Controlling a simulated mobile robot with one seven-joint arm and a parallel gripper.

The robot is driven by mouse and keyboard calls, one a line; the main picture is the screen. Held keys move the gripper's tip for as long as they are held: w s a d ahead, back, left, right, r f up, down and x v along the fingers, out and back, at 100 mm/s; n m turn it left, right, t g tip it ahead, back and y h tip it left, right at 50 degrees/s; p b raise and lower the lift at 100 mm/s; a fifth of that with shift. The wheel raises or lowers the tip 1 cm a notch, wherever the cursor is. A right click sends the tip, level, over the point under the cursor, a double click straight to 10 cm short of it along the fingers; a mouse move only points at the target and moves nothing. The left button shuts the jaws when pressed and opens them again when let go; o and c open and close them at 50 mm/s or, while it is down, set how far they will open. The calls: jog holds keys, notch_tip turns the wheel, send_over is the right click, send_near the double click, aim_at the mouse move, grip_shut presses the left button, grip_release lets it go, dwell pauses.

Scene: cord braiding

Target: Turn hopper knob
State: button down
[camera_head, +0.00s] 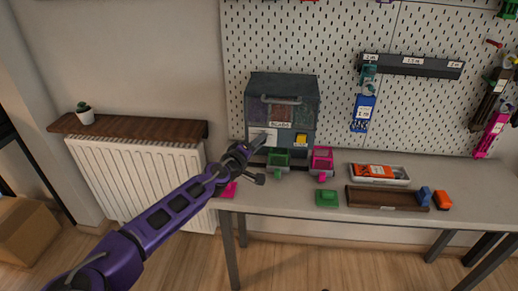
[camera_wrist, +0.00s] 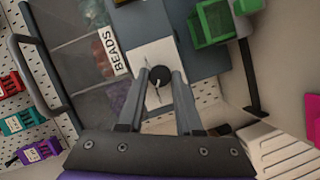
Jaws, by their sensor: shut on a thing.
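The hopper (camera_head: 283,92) is a dark grey box with a handle, clear windows and a "BEADS" label, standing at the left end of the table against the pegboard. Its knob (camera_wrist: 160,75) is small, round and dark, on a white plate (camera_wrist: 150,55) with thin dark markings. My gripper (camera_wrist: 162,88) is shut on the knob, one finger on each side of it. In the head view, my gripper (camera_head: 262,142) is at the hopper's lower left front and hides the knob. The pointer's exact setting is too small to read.
A green bin (camera_head: 278,160) and a pink bin (camera_head: 321,161) stand at the hopper's front, close to my gripper. A green block (camera_head: 327,198), a brown tray (camera_head: 378,198) and a white tray (camera_head: 400,179) lie to the right. A radiator (camera_head: 150,180) is at left.

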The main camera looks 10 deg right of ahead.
jog(key=shift+f+n+b, duration=0.1)
jog(key=shift+n+b, duration=0.25)
jog(key=shift+n, duration=0.05)
dwell(0.4)
jog(key=c, duration=0.6)
grip_release()
jog(key=v, duration=1.7)
jog(key=shift+s+a+f, duration=0.1)
jog(key=shift+a+f, duration=0.1)
jog(key=shift+f, duration=0.05)
